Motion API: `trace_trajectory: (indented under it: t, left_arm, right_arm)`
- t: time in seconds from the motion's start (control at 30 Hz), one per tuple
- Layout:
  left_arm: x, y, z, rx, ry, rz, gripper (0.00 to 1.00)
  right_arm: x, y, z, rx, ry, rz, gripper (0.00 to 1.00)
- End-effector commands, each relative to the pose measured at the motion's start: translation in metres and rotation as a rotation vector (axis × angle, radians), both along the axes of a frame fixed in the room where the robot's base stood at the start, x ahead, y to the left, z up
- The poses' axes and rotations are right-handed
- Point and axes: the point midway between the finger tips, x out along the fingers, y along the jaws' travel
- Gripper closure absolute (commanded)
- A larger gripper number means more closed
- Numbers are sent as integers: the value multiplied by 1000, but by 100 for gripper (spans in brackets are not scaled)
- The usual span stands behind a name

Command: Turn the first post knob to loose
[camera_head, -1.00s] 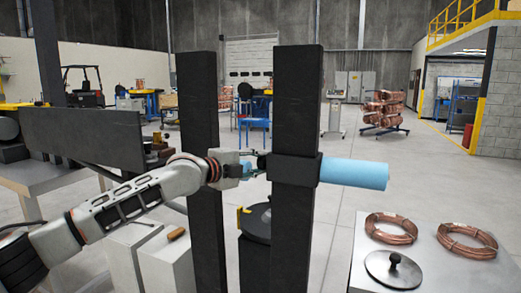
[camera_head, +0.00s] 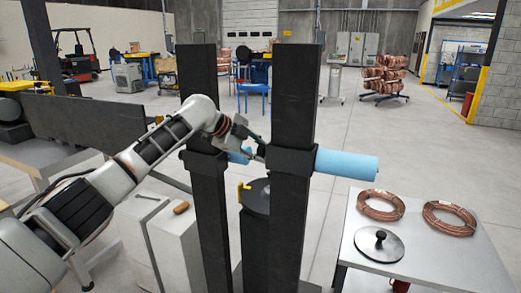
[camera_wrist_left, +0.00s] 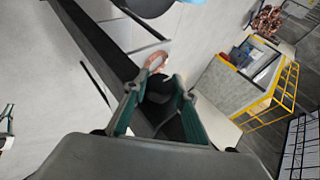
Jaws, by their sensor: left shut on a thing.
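Two upright black posts stand in the middle of the head view, a left one (camera_head: 203,110) and a right one (camera_head: 295,95), each with a dark collar. A light blue cylinder (camera_head: 347,164) sticks out to the right of the right post's collar; a short blue part shows between the posts. My left gripper (camera_head: 260,151) is between the posts, beside the right post's collar. In the left wrist view, the left gripper (camera_wrist_left: 158,92) is shut on a dark knob (camera_wrist_left: 160,86). In the head view the knob is too small and covered to make out.
A black drum (camera_head: 256,225) stands between the posts. Pale boxes (camera_head: 175,240) and a workbench are at the left. Open floor lies behind.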

Motion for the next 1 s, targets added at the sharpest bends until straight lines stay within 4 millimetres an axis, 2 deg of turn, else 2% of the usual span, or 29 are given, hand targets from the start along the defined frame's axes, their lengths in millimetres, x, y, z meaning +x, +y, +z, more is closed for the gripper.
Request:
trace_trajectory:
  t: [0.63, 0.67, 0.7, 0.73, 1.0]
  left_arm:
    - [-1, 0, -3, 18, 43, -2, 96]
    - [-1, 0, -3, 17, 42, -2, 72]
    - [-1, 0, -3, 17, 42, -2, 61]
    - [-1, 0, -3, 17, 42, -2, 57]
    - [0, 0, -1, 15, 40, -1, 57]
  right_arm:
    - [1, 5, 2, 10, -3, -1, 100]
    - [1, 5, 2, 10, -3, 0, 100]
    - [1, 5, 2, 9, -3, 1, 100]
    - [1, 4, 2, 8, -4, 2, 100]
    - [0, 1, 2, 0, -3, 6, 100]
